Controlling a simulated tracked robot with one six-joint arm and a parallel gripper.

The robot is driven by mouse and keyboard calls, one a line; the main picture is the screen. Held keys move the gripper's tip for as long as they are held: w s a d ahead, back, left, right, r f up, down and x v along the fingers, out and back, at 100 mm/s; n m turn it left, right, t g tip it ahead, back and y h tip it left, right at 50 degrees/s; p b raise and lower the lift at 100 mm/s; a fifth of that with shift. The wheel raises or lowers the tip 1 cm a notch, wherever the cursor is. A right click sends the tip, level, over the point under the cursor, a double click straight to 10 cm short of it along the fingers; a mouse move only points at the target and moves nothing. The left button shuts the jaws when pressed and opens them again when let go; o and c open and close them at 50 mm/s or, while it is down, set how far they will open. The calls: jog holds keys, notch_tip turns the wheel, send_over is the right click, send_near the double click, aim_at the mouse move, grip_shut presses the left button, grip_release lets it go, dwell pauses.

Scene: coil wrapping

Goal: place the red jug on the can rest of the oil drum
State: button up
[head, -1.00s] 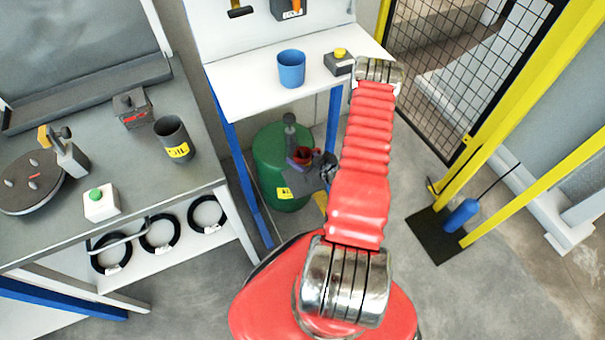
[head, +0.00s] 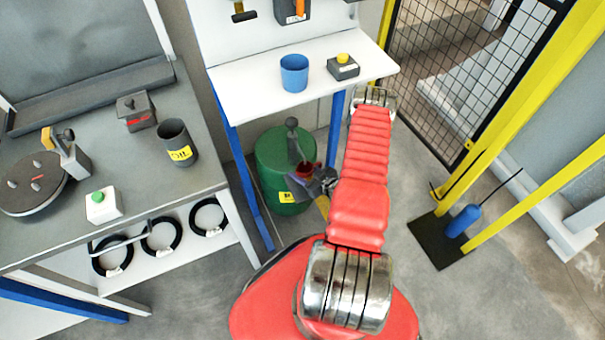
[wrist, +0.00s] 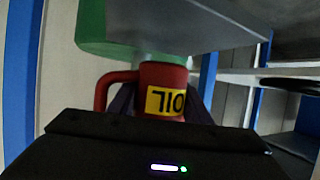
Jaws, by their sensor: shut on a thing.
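The red jug (head: 306,168) is in front of the green oil drum (head: 284,151), below the workbench top. In the wrist view the jug (wrist: 163,77) shows its handle at the left and a yellow OIL label that reads upside down. My gripper (head: 308,179) is shut on the jug; its dark fingers (wrist: 158,103) sit at both sides of it. The drum (wrist: 93,25) and a grey slab (wrist: 190,25) fill the upper wrist view. I cannot tell whether the jug touches the slab. The can rest is not clearly visible in the head view.
The white workbench (head: 240,95) stands above the drum, with a blue cup (head: 294,73) and a yellow-button box (head: 343,66) on it. Its blue leg (head: 250,185) is left of the drum. A grey bench (head: 90,215) is at left, with a dark OIL cup (head: 177,143).

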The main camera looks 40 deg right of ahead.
jog(key=shift+f, duration=1.45)
jog(key=shift+f, duration=0.1)
jog(key=o, duration=1.1)
jog(key=shift+s+r, duration=0.1)
jog(key=shift+r, duration=0.1)
jog(key=v, duration=1.1)
jog(key=shift+s+r, duration=0.1)
jog(key=shift+s, duration=0.25)
